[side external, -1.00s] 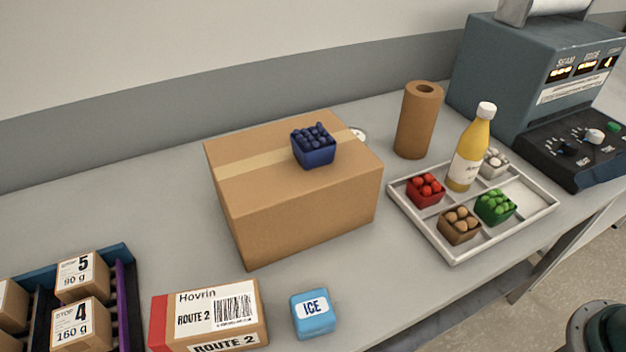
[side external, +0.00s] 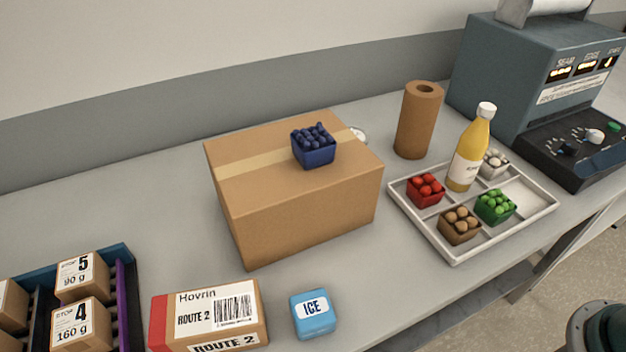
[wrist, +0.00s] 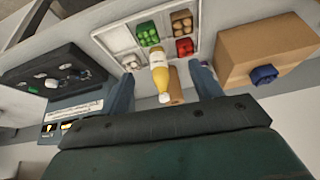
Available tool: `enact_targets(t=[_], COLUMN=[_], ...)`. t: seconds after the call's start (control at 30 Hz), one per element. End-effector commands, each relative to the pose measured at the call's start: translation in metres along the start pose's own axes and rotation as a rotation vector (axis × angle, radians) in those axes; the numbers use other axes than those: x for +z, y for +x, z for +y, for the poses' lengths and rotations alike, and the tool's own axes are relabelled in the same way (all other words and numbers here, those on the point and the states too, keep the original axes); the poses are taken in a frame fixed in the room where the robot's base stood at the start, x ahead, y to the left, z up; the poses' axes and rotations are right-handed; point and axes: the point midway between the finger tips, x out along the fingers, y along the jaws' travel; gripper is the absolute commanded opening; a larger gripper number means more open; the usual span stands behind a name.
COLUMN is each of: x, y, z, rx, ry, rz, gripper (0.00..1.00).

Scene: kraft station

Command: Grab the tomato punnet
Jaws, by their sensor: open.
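The tomato punnet, a small red tub of red tomatoes (side external: 426,190), sits in the left back compartment of the white divided tray (side external: 455,259). In the wrist view the tomato punnet (wrist: 184,47) shows beyond my gripper, near the tray's right edge. My gripper (wrist: 163,82) is open and empty, its two fingers well apart. It is clear of the punnet. A yellow juice bottle (wrist: 160,72) shows between the fingers in the wrist view. My gripper is out of the side view, where only a dark part shows at the lower right corner.
The bottle (side external: 466,150) stands close right of the tomatoes. Punnets of brown (side external: 459,226), green (side external: 495,207) and white items (side external: 493,164) share the tray. A large carton (side external: 306,218) bearing a blue punnet (side external: 313,150) stands left. A brown roll (side external: 418,121) stands behind.

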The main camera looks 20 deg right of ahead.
Motion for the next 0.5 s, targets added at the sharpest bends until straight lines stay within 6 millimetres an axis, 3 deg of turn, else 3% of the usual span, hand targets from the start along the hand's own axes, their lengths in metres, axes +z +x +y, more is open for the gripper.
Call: enact_targets(t=[0.5], x=[-0.07], y=[0.032], z=[-0.02], rx=[0.041], ry=[0.528], rz=[-0.167], gripper=[0.64])
